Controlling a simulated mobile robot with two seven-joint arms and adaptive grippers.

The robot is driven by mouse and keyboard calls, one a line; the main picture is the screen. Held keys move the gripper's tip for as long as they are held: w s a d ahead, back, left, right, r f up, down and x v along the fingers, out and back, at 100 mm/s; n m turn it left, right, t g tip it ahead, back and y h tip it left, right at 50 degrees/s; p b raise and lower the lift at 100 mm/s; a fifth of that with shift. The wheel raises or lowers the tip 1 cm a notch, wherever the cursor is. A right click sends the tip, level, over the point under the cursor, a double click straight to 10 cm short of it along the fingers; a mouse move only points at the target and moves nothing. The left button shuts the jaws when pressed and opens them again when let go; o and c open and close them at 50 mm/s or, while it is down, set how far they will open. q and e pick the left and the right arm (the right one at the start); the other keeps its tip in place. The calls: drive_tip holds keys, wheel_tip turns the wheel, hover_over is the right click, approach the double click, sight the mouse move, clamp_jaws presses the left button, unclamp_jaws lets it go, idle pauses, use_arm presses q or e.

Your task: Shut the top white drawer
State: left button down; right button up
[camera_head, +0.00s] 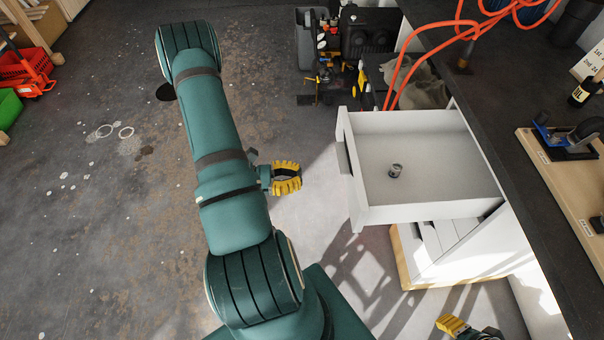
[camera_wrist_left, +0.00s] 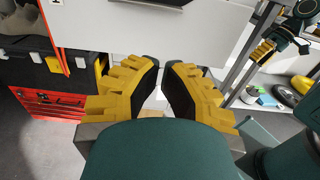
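The top white drawer (camera_head: 440,160) is pulled well out of the white cabinet at the right of the head view. Its front panel faces left; it also fills the top of the left wrist view (camera_wrist_left: 200,35), with a dark handle (camera_wrist_left: 150,3) at the upper edge. My left gripper (camera_head: 290,178) is left of the drawer front, apart from it, and holds nothing. In the left wrist view its yellow fingers (camera_wrist_left: 163,65) have a narrow gap between them. My right gripper (camera_head: 452,325) is partly cut off at the bottom of the head view; its opening is unclear.
A small metal object (camera_head: 396,171) lies in the drawer. Lower drawers (camera_head: 440,240) sit below it. The dark worktop (camera_head: 500,120) runs along the right. Floor between my left arm and the drawer is clear.

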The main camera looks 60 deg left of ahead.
use_arm(q)
drive_tip(key=b+x, duration=0.1)
drive_tip(key=x, duration=1)
use_arm(e)
drive_tip(key=shift+w+d+f, duration=0.1)
drive_tip(key=shift+w+f, duration=0.1)
drive_tip(key=shift+f, duration=0.45)
use_arm(q)
drive_tip(key=shift+w+d, duration=0.15)
